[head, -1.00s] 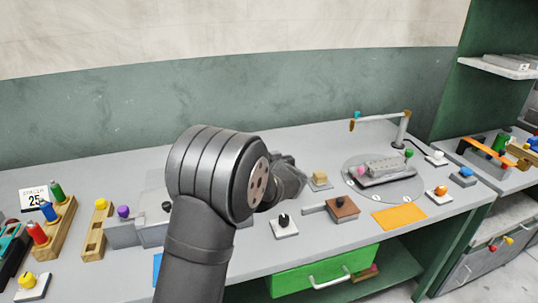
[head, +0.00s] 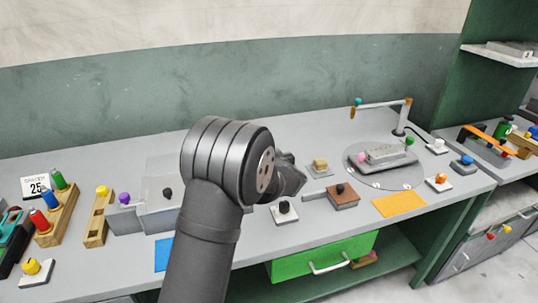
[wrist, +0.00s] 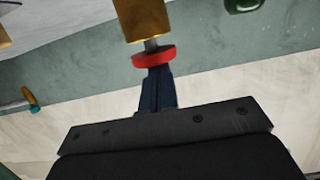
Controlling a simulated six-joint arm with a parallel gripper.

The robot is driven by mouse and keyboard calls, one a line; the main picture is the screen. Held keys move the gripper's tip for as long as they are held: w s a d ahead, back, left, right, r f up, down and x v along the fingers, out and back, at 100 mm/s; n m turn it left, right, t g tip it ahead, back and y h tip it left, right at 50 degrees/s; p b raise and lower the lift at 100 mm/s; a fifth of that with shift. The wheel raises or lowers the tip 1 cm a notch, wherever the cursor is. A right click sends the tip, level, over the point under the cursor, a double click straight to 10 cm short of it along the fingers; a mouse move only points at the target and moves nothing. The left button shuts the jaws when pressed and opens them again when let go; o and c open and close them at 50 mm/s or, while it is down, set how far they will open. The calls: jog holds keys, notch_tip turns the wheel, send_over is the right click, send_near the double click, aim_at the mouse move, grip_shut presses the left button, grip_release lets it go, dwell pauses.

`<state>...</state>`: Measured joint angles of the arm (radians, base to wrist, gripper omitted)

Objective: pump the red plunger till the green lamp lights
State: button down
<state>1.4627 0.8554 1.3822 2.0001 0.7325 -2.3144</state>
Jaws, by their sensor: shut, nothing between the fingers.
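In the wrist view the red plunger head (wrist: 152,56) is a flat red disc on a short grey rod, joined to a brass-coloured cylinder (wrist: 140,18). A short length of rod shows between disc and cylinder. My gripper (wrist: 156,72) is shut and empty, its dark blue fingertips right at the disc's face, on the side away from the cylinder. Whether they touch it I cannot tell. In the head view my arm hides the plunger and the fingertips. A dark green thing (wrist: 243,4) is cut off at the wrist view's top right; I cannot tell whether it is the lamp.
On the bench, a wooden rack (head: 56,216) with coloured cylinders stands left. Right of my arm are a black-knobbed block (head: 284,212), a brown block (head: 343,197), an orange mat (head: 399,204) and a round plate (head: 352,168) bearing a grey fixture. A green drawer (head: 300,268) is below.

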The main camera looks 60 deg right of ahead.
jog(key=s+a+r, duration=0.6)
jog(key=s+a, duration=0.1)
jog(key=shift+r, duration=0.2)
jog(key=shift+d, duration=0.1)
dwell(0.5)
